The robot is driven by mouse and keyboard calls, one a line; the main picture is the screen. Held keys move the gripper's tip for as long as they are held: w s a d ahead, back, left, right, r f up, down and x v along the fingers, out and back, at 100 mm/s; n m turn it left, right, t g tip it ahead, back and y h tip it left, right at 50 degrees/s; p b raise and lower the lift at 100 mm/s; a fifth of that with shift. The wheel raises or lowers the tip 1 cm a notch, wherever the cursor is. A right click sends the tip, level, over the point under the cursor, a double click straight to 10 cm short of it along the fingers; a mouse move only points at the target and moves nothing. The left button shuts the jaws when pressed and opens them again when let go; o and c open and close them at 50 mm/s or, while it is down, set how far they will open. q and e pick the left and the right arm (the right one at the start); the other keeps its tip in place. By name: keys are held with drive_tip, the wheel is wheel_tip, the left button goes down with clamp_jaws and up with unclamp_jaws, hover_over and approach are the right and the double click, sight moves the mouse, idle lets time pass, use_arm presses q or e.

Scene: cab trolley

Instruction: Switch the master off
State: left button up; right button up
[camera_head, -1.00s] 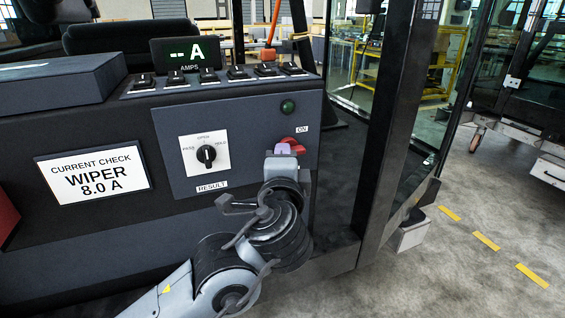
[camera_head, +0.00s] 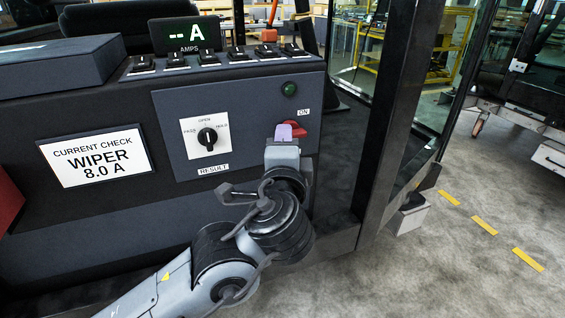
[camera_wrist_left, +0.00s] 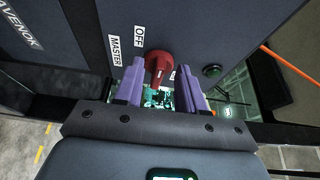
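The master switch is a red rotary knob (camera_head: 301,128) at the right of the grey panel, below the ON label (camera_head: 303,112). In the left wrist view the knob (camera_wrist_left: 158,64) sits beside the MASTER and OFF labels (camera_wrist_left: 139,37). My left gripper (camera_head: 290,129) is at the knob with its purple fingers pointing at the panel. In the wrist view the fingers (camera_wrist_left: 160,76) are apart, one on each side of the knob. I cannot tell whether they touch it. Part of the knob is hidden in the head view. My right gripper is not in view.
A green lamp (camera_head: 289,89) is above the knob, and a black selector (camera_head: 207,137) is to its left. A row of black rocker switches (camera_head: 237,53) and a display reading "-- A" (camera_head: 187,35) are above. A dark cab post (camera_head: 392,110) stands to the right.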

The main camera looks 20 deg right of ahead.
use_arm(q)
drive_tip(key=p+v, duration=0.1)
drive_tip(key=v, duration=0.8)
drive_tip(key=shift+p, duration=0.35)
drive_tip(key=shift+f, duration=0.1)
